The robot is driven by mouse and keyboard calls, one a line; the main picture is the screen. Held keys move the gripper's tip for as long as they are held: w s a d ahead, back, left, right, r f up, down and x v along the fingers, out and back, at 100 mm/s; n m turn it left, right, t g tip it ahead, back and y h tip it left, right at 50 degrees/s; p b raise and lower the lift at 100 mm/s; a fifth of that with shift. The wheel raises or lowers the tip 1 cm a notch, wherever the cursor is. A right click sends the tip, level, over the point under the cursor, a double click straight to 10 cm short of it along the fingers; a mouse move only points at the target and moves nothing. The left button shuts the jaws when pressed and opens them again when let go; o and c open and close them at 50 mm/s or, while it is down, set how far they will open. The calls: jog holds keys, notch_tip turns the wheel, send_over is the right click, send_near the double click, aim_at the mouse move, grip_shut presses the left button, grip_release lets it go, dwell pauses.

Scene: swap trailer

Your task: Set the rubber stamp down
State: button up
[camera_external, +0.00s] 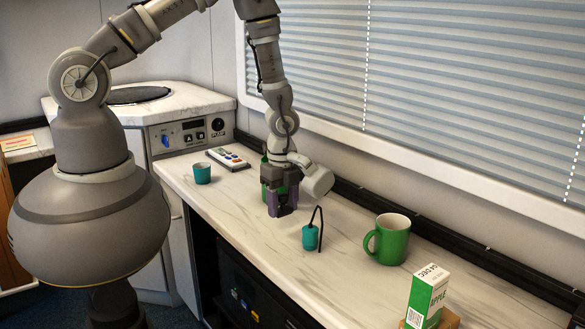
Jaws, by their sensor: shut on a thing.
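My gripper (281,205) hangs pointing down over the light marble-look worktop, left of the teal object with the black bent rod. It is shut on a small purple thing (291,197), which I take to be the rubber stamp. Dark fingers hide much of it, and its lower end is hard to make out. It looks to be close above the worktop (236,216), but I cannot tell whether it touches.
A teal object with a black bent rod (310,238) stands close to the right. Further right are a green mug (390,241) and a green-white carton (427,295). A green object (265,172) is partly hidden behind my gripper.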

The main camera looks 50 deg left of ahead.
jog(key=b, duration=0.4)
send_over(337, 220)
jog(key=shift+f, duration=0.9)
notch_tip(337, 220, down, 4)
jog(key=shift+d+r+b, duration=0.1)
jog(key=shift+r+b, duration=0.15)
jog(key=shift+b, duration=0.5)
jog(key=shift+r, duration=0.1)
jog(key=o, duration=1)
jog(key=shift+o, duration=0.2)
notch_tip(337, 220, up, 12)
jog(key=p, duration=0.4)
